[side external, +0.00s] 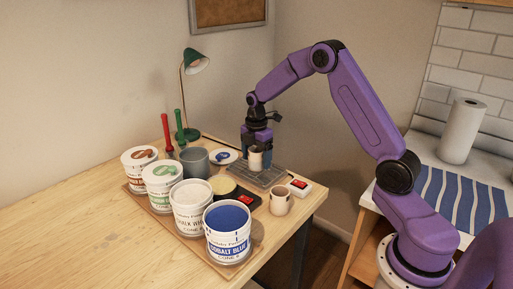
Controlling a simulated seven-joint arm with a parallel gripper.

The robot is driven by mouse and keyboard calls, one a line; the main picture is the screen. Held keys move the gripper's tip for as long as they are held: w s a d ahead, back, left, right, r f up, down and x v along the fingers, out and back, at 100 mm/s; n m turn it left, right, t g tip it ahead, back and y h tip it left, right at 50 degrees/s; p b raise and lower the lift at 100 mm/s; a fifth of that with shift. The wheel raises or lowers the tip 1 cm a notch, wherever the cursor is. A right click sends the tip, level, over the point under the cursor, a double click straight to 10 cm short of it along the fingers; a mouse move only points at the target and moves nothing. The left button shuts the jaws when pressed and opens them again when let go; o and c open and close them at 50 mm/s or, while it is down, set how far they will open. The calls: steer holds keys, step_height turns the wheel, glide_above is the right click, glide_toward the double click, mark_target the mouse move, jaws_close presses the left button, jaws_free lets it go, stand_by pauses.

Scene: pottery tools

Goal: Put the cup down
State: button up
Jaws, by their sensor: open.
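A small cream cup (256,160) stands over the grey slatted tray (272,180) near the table's back right. My gripper (258,152) points down right at this cup, with its dark fingers around or just behind it. The fingers are open. The cup looks upright; whether its base touches the tray and whether a finger touches it are too small to tell. A second, beige cup (281,201) with a handle stands upright on the table in front of the tray, apart from my gripper.
Several labelled glaze tubs, the nearest blue (228,232), stand on a board at the front. A grey pot (195,162), a small plate (223,156), red-handled tools (166,132) and a green lamp (195,62) are behind. A small red-and-white box (299,187) lies right of the tray. The left table is clear.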

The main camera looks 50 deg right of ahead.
step_height(320, 180, up, 12)
steer(key=s+a+r, duration=0.1)
steer(key=s+a, duration=0.4)
steer(key=a, duration=0.4)
steer(key=s+a+m, duration=0.2)
steer(key=s+a, duration=0.3)
steer(key=s, duration=0.5)
steer(key=s+a+m, duration=0.2)
steer(key=s+a, duration=0.3)
steer(key=s, duration=0.5)
steer(key=s+d+f+m, duration=0.1)
steer(key=s+d+f, duration=0.1)
steer(key=s, duration=0.9)
steer(key=shift+s+d+f, duration=0.35)
steer(key=shift+f, duration=0.25)
